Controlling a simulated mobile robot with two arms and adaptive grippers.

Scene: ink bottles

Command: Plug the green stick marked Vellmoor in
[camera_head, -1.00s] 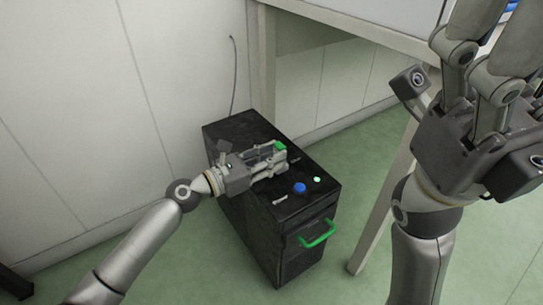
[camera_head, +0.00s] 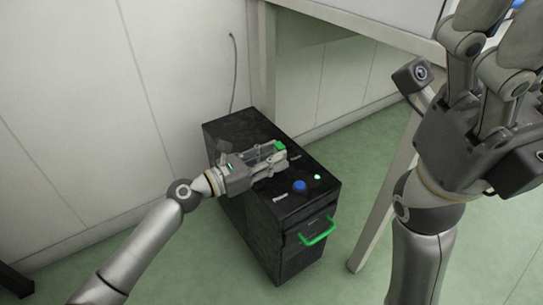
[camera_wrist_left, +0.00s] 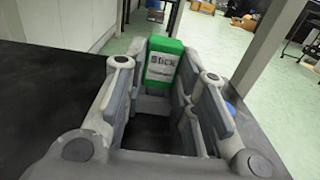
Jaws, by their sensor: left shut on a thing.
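The green stick (camera_head: 281,145) is at the fingertips of my left gripper (camera_head: 277,156), above the top of the black cabinet (camera_head: 312,172). In the left wrist view the stick (camera_wrist_left: 165,60) stands upright at the far end between the fingers (camera_wrist_left: 163,85). Its white label reads "Stick"; the line below is too blurred to read. My left gripper is shut on the stick. I cannot tell whether the stick's lower end touches the cabinet; the fingers hide it. My right gripper (camera_head: 497,50) is raised at the upper right, away from the cabinet, its fingertips partly cut off.
A grey cable (camera_head: 233,75) hangs on the wall behind. A table leg (camera_head: 380,210) stands to the right.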

